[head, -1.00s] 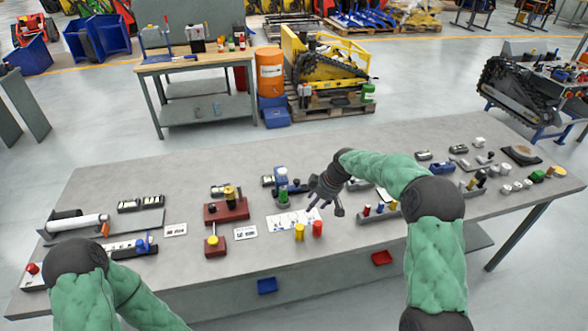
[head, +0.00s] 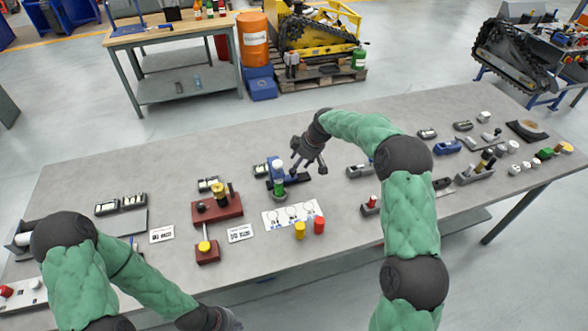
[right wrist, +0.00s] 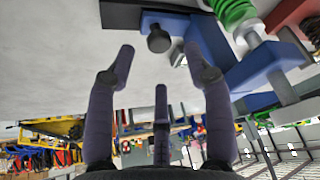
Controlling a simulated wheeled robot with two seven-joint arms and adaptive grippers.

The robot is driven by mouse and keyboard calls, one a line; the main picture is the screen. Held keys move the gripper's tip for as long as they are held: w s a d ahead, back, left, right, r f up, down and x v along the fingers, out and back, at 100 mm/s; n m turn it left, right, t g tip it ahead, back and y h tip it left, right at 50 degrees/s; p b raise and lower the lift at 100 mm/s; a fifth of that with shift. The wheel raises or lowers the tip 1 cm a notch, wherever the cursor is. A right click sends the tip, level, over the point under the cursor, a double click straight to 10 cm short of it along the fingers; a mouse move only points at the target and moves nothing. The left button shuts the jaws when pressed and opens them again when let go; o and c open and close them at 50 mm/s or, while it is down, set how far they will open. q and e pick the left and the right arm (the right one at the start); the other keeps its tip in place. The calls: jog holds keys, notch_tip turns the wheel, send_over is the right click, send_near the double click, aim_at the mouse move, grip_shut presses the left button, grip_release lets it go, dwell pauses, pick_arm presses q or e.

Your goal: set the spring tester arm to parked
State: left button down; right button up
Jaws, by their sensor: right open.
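The spring tester (head: 277,166) is a small blue stand with a green spring, near the middle of the table. In the right wrist view its green spring (right wrist: 232,12) and blue body (right wrist: 262,62) show at upper right. A black knob (right wrist: 158,40) on a blue part lies just beyond and between my fingertips. My right gripper (head: 309,166) is open and empty, just right of the tester, with its fingers pointing down at it. In the right wrist view the fingers (right wrist: 158,60) are spread apart, touching nothing clearly. My left gripper (head: 228,320) is at the bottom edge, partly cut off.
A red fixture (head: 218,209) stands left of the tester. A white card (head: 292,215), a yellow cylinder (head: 300,230) and a red cylinder (head: 319,225) are in front. Grey blocks and small parts fill the right side. The table's back strip is clear.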

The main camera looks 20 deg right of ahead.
jog(key=shift+x, duration=2.4)
grip_shut()
